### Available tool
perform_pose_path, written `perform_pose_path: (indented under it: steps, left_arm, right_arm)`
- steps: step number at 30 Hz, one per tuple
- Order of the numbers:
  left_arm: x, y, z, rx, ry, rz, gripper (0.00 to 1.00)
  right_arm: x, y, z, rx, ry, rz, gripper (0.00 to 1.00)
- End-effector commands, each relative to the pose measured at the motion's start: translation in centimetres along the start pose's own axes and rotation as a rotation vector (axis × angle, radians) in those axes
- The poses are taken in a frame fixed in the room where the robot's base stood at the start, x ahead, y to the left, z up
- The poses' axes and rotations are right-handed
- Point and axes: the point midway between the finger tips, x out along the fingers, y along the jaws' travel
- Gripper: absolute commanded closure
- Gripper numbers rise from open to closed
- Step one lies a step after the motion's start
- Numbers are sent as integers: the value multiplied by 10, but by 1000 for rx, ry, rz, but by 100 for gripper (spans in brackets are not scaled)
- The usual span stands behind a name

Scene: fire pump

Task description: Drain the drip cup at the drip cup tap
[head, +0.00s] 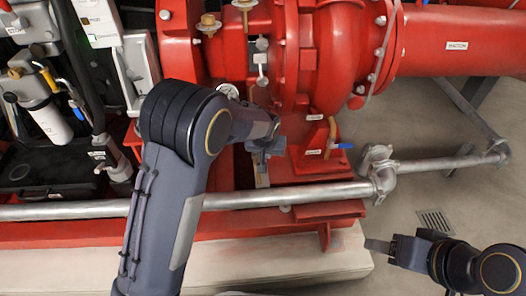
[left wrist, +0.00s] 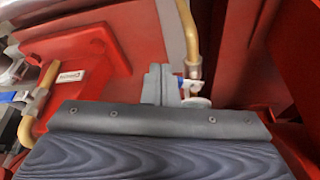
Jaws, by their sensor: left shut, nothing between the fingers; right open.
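In the head view, a small tap with a blue lever (head: 343,146) sits on the red pump foot beside small white labels. It shows at the left edge of the left wrist view (left wrist: 10,97), with a brass pipe. I cannot read which tap is the drip cup tap, and no drip cup is clear. My left gripper (left wrist: 158,84) is shut and empty, low by the pump; it also shows in the head view (head: 262,152). My right gripper (head: 385,246) is open and empty above the floor.
A grey pipe (head: 270,197) crosses in front of the pump, with an elbow fitting (head: 382,172) at right. The red pump casing (head: 340,55) rises behind. A floor grate (head: 435,222) lies at right. Hoses and a white canister (head: 50,120) crowd the left side.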

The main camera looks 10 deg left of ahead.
Motion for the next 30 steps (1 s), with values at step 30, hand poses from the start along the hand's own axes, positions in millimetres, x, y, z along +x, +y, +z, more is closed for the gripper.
perform_pose_path:
  steps: [30]
  left_arm:
    - [4, 5, -9, -183, -2, -72, 100]
  right_arm:
    - [-12, -6, -6, 0, 0, 0, 44]
